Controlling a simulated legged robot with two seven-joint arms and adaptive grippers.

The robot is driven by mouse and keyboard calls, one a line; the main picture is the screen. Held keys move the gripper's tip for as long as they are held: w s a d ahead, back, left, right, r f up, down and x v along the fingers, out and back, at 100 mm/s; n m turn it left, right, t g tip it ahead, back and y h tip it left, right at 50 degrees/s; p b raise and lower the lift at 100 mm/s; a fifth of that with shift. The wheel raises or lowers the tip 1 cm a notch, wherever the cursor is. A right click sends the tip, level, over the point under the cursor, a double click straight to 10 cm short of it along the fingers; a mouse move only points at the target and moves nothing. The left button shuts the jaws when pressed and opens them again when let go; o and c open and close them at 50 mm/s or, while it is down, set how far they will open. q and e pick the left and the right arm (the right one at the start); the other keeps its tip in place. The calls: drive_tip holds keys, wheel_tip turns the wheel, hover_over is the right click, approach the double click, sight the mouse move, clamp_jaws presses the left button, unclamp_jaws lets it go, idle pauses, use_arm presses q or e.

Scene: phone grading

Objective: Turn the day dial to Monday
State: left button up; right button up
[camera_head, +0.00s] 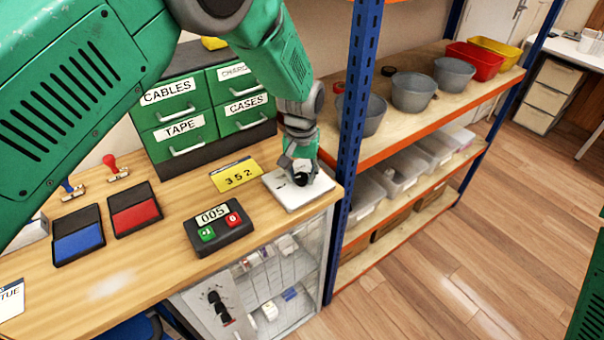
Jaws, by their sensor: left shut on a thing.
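The day dial is a white square plate (284,196) with a black knob (301,179), lying on the right end of the wooden bench. My left gripper (302,172) reaches down over it from above, with its fingers shut on the black knob. The fingers and wrist cover part of the plate, and its day markings are too small to read. A white card (10,301) reading "TUE" is cut off at the left edge. My right gripper is not in view.
Green drawers (183,130) stand behind. A blue rack post (356,110) rises just right of the bench. Blue (79,241) and red (136,213) pads lie left.

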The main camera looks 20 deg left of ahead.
sight(303, 175)
use_arm(q)
drive_tip(key=shift+w, duration=0.1)
idle(0.5)
drive_tip(key=o, duration=1.1)
drive_tip(key=shift+d, duration=0.1)
drive_tip(key=shift+r, duration=0.45)
wheel_tip(303, 175, up, 11)
drive_tip(key=shift+f, duration=0.1)
